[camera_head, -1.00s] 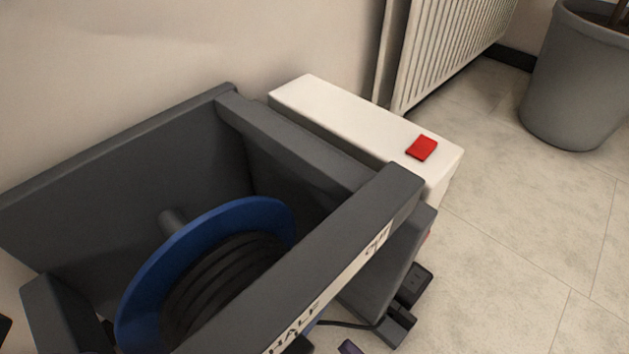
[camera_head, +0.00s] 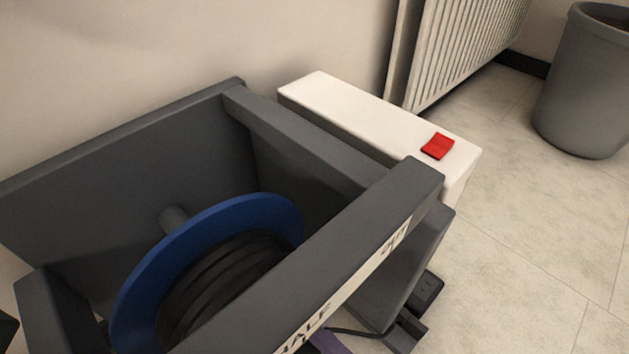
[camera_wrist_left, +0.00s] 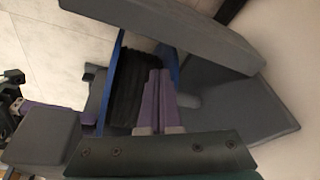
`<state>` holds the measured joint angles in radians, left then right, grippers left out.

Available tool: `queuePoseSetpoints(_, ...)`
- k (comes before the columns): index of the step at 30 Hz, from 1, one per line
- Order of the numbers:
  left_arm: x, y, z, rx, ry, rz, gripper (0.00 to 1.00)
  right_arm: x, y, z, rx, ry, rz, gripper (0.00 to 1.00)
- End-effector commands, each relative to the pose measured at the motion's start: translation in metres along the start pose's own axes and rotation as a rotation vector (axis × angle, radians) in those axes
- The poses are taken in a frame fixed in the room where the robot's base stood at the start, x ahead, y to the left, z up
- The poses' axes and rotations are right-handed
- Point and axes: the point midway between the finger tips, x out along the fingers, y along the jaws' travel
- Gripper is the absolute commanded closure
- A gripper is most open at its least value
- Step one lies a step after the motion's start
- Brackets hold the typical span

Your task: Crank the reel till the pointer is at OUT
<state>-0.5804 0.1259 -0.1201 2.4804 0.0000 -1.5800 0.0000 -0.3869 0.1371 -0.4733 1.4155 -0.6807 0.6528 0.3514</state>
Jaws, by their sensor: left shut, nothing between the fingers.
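The reel, with a blue flange (camera_head: 215,235) and black cable (camera_head: 225,285) wound on it, sits inside a grey frame (camera_head: 300,145). A pale label strip (camera_head: 345,290) on the front bar reads roughly "HALF", with a blurred word (camera_head: 396,243) farther right. No pointer or crank is clearly visible. My left gripper (camera_wrist_left: 158,75) is shut and empty, its purple fingers in front of the cable in the left wrist view. Another purple piece (camera_wrist_left: 55,113) there, also low in the head view (camera_head: 326,343), looks like my right gripper's finger; its opening cannot be told.
A white box (camera_head: 360,112) with a red switch (camera_head: 437,146) stands behind the frame. A radiator (camera_head: 465,45) and a grey pot (camera_head: 583,85) stand beyond. The tiled floor at right is clear.

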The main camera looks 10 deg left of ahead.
Motion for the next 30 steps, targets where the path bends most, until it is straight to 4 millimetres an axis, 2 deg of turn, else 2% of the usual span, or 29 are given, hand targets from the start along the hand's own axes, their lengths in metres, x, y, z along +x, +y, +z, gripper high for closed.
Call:
queuePoseSetpoints(1, 0.0000, 0.0000, 0.0000, 0.000, 0.000, 0.000, 1.00, -0.0002, -0.0001, 0.0002, 0.000, -0.001, 0.000, 0.83)
queuePoseSetpoints(6, 0.0001, 0.0000, 0.0000, 0.000, 0.000, 0.000, 1.00, -0.0003, -0.0001, 0.0003, 0.000, -0.001, 0.000, 1.00)
queuePoseSetpoints(23, -0.0007, 0.0026, -0.0008, -0.010, 0.001, 0.008, 1.00, -0.0004, 0.0007, 0.0004, 0.006, -0.002, 0.000, 1.00)
queuePoseSetpoints(30, -0.0082, 0.0022, -0.0032, -0.010, 0.001, 0.007, 1.00, -0.0002, 0.0086, 0.0003, 0.081, -0.004, -0.002, 1.00)
